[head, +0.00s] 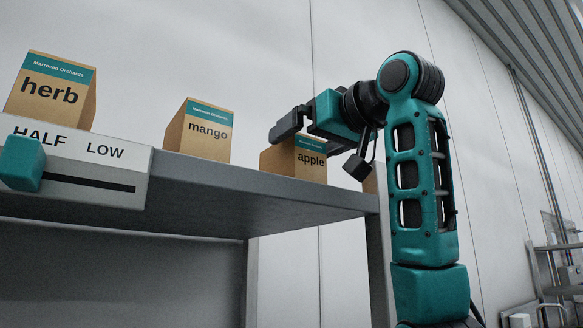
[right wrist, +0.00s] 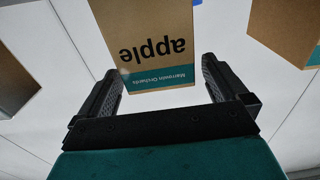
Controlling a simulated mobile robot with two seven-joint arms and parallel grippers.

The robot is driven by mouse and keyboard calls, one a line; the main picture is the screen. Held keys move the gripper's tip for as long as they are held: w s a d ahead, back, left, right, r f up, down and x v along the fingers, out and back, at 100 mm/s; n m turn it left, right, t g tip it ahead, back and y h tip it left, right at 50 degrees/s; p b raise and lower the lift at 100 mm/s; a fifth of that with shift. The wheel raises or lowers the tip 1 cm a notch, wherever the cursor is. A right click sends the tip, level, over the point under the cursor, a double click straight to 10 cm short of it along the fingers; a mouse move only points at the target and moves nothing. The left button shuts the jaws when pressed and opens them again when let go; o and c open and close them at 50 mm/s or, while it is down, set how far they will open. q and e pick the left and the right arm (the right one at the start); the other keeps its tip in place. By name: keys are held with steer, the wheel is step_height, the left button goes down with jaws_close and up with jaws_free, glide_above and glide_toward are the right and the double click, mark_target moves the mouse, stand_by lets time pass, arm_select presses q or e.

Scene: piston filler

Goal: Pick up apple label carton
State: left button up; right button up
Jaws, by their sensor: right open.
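The apple carton (head: 282,161) is a brown box with a teal band and the word "apple". It stands at the right end of the grey shelf (head: 270,187). My right gripper (head: 322,146) is open at the carton, with one finger to either side of its upper part. In the right wrist view the apple carton (right wrist: 145,45) shows upside down, its teal-banded end between the tips of the open right gripper (right wrist: 160,80). Whether a finger touches it I cannot tell. My left gripper is not in view.
A mango carton (head: 205,133) stands left of the apple carton, with a gap between. A herb carton (head: 50,92) is at the far left. A white panel (head: 125,165) marked "HALF" and "LOW", with a teal block (head: 20,163), is on the shelf's front.

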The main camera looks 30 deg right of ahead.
steer(key=shift+w+a+f, duration=0.1)
steer(key=shift+w+a, duration=0.05)
steer(key=shift+w, duration=0.65)
steer(key=shift+w+a, duration=0.15)
steer(key=shift+w, duration=0.6)
steer(key=shift+c, duration=0.3)
steer(key=c, duration=1.2)
steer(key=shift+r, duration=5.05)
